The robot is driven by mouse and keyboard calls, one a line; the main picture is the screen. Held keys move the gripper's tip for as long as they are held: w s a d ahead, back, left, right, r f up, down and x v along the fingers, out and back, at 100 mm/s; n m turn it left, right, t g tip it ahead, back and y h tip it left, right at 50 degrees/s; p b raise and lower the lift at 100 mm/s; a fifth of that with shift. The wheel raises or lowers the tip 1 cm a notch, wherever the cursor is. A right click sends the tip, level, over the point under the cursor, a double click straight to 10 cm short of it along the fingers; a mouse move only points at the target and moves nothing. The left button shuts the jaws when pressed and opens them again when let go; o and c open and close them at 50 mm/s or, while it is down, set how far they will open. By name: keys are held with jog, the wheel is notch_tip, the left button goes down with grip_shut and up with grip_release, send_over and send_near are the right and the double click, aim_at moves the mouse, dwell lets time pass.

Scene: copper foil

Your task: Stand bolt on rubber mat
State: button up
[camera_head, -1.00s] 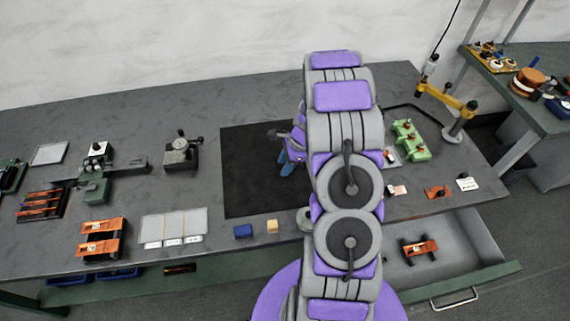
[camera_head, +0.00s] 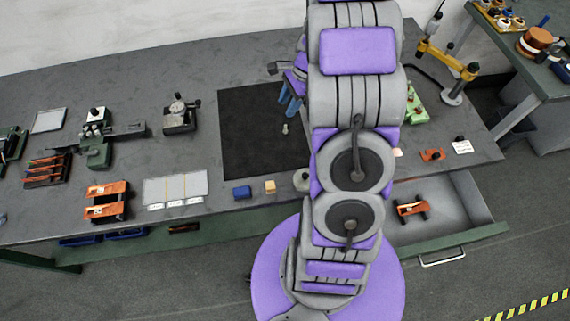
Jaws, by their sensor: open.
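The black rubber mat (camera_head: 250,135) lies flat on the grey workbench, left of my arm, which hides its right part. A small light bolt (camera_head: 285,129) stands on the mat near its right side, and looks upright. My gripper (camera_head: 288,107) shows blue fingers just above and beside the bolt, apart from it. The jaws are open and hold nothing visible. My arm hides part of the gripper's right side.
A blue block (camera_head: 242,192) and a tan block (camera_head: 270,187) sit at the bench's front edge. A dial gauge device (camera_head: 180,114) stands left of the mat. An open drawer (camera_head: 455,208) holds an orange part (camera_head: 411,207). A green rack (camera_head: 417,107) is partly behind my arm.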

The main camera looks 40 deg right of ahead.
jog(key=s+a+r+n+g+h, duration=0.1)
jog(key=s+a+r+n, duration=0.45)
jog(key=a, duration=0.35)
jog(key=s+a+r+n+g+h, duration=0.1)
jog(key=s+a+r+n, duration=0.45)
jog(key=a, duration=0.25)
jog(key=s+a+r+n+h, duration=0.1)
jog(key=s+n, duration=0.3)
jog(key=s, duration=0.4)
jog(key=s+a+r+n+g+h, duration=0.1)
jog(key=s+a+n, duration=0.3)
jog(key=s, duration=0.4)
jog(key=shift+a+r+n, duration=0.15)
jog(key=shift+r+n, duration=0.55)
jog(key=shift+r, duration=0.2)
jog(key=shift+f, duration=0.2)
